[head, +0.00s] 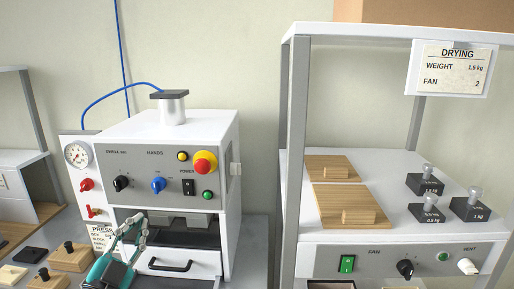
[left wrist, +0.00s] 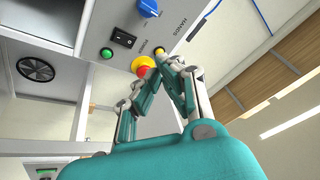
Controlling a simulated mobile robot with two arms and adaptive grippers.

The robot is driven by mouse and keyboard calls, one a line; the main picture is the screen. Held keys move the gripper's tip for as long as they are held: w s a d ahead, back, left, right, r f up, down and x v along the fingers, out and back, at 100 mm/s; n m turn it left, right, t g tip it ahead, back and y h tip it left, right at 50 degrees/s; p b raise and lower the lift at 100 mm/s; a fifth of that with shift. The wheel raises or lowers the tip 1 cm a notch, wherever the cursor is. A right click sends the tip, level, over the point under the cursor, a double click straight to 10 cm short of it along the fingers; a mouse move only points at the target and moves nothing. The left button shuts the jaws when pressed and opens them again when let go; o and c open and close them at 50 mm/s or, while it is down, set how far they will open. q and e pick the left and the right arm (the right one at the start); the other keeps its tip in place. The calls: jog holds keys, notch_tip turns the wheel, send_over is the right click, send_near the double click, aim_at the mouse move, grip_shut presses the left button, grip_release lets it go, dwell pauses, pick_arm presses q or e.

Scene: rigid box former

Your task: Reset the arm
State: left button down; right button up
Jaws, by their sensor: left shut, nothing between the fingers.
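My left gripper (head: 134,225) is in front of the white press machine (head: 222,130) in the head view, before its lower opening. Its teal body is at the bottom edge and its grey fingers point up. In the left wrist view my left gripper (left wrist: 168,72) has its fingertips drawn together with nothing between them. Behind them show the red and yellow stop button (left wrist: 144,66) and a blue knob (left wrist: 148,8). I cannot tell whether the fingers touch the machine. My right gripper is in neither view.
Right of the press stands a drying shelf (head: 300,260) with wooden boards (head: 345,205), black weights (head: 470,208) and a control panel. Left of the press, a bench holds wooden blocks (head: 72,258). The press drawer handle (head: 170,266) is close beside my left gripper.

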pick_arm(q)
jog(key=s+a+f+n+g+y, duration=0.1)
jog(key=s+f+n+g+y, duration=0.35)
jog(key=f, duration=0.75)
jog(key=s+a+f+n+g+y, duration=0.15)
jog(key=s+f+n+g, duration=0.4)
jog(key=f, duration=0.55)
jog(key=s+d+f+m+g+h, duration=0.15)
jog(key=s+d+f+g, duration=0.3)
jog(key=s, duration=0.45)
jog(key=s+d+f+g+h, duration=0.2)
jog(key=s+d+f+g, duration=0.15)
jog(key=s+f, duration=0.45)
notch_tip(320, 180, down, 24)
jog(key=s+a+g, duration=0.1)
jog(key=s+g, duration=0.1)
jog(key=s, duration=0.1)
jog(key=s+a+f, duration=0.3)
jog(key=s+f, duration=1.3)
jog(key=shift+m+g+y, duration=0.35)
jog(key=shift+g+y, duration=0.05)
jog(key=shift+y, duration=0.05)
